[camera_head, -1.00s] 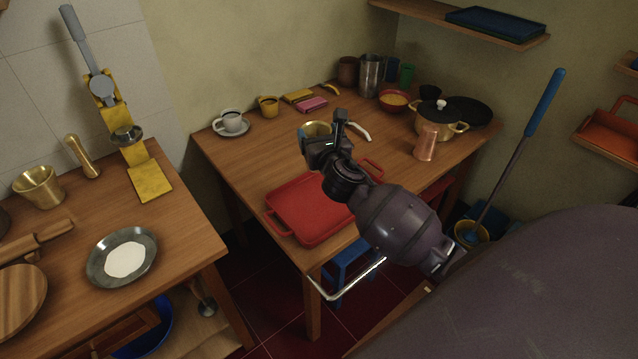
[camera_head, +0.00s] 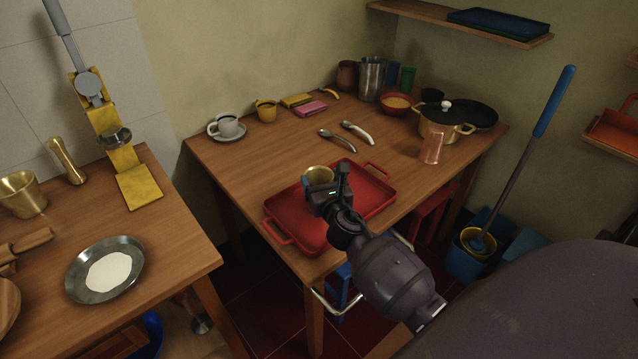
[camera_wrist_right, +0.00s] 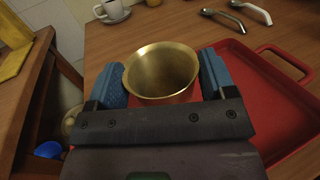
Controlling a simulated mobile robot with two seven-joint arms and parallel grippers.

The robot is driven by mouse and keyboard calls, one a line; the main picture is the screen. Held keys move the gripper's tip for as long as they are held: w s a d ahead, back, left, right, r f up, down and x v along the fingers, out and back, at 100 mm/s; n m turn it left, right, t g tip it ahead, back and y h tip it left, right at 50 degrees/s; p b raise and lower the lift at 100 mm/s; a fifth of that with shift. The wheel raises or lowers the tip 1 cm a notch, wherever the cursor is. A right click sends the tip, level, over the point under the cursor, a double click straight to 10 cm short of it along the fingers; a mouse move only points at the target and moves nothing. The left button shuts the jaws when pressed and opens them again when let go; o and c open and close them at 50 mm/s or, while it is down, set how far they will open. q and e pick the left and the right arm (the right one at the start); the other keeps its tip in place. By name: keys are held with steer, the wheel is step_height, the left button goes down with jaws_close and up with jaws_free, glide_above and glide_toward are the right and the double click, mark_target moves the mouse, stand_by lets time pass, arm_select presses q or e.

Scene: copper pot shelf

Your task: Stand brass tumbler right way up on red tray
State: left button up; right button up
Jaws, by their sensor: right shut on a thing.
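The brass tumbler (camera_head: 319,176) is upright, its open mouth facing up, between the fingers of my right gripper (camera_head: 325,190). In the right wrist view the tumbler (camera_wrist_right: 161,72) sits between the two blue finger pads of the gripper (camera_wrist_right: 162,80), which is shut on it. The red tray (camera_head: 290,232) lies on the wooden table, directly below the tumbler in the picture. The tumbler's base is hidden by the gripper, so I cannot tell whether it touches the tray. My left gripper is not in view.
Two spoons (camera_head: 357,132) lie behind the tray.

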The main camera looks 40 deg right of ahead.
stand_by(0.3)
steer(key=shift+f, duration=0.2)
steer(key=o, duration=1.3)
steer(key=shift+c, duration=0.2)
steer(key=shift+r, duration=0.1)
steer(key=v, duration=1.2)
steer(key=shift+r, duration=0.2)
